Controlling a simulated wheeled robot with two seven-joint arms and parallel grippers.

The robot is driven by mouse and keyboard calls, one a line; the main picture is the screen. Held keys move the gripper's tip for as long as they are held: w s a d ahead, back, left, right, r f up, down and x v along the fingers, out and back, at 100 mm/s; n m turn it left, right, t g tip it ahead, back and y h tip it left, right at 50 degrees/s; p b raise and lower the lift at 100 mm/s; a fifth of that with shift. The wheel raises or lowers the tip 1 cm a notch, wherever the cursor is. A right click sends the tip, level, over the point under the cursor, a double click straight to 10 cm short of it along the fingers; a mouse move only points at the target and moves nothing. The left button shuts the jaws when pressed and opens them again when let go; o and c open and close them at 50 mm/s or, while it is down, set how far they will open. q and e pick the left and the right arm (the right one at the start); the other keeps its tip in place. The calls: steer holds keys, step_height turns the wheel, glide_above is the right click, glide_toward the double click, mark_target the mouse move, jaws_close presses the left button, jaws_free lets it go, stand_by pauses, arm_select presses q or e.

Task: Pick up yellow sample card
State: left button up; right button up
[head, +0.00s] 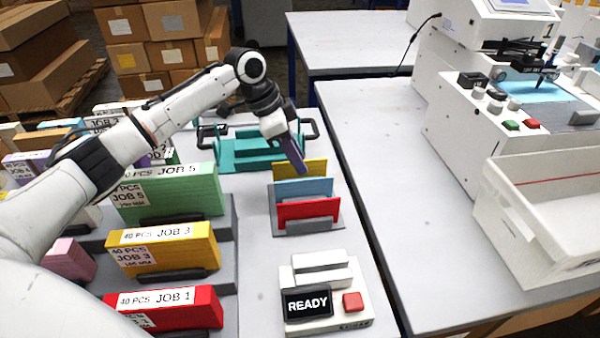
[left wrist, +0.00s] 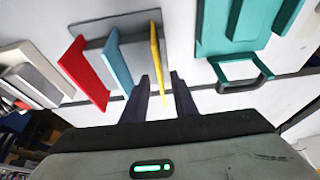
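The yellow sample card (head: 314,168) stands upright at the back of a grey holder (head: 337,213), behind a blue card (head: 304,188) and a red card (head: 309,209). My left gripper (head: 297,160) is over the yellow card and hides part of its left side. In the left wrist view, the yellow card (left wrist: 157,62) shows between the two open fingers (left wrist: 160,76), with a visible gap on each side. The blue card (left wrist: 118,64) and red card (left wrist: 86,72) are left of the fingers there. My right gripper is not in view.
A teal tray with dark handles (head: 240,152) lies behind the holder. Green, yellow and red job card blocks (head: 165,250) stand left. A device reading READY with a red button (head: 352,303) is in front. A white bin (head: 530,245) stands on the right table.

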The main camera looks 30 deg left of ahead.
arm_select(q)
steer(key=shift+f+p, duration=0.25)
steer(key=shift+p, duration=0.2)
stand_by(0.4)
steer(key=shift+c, duration=0.2)
jaws_close()
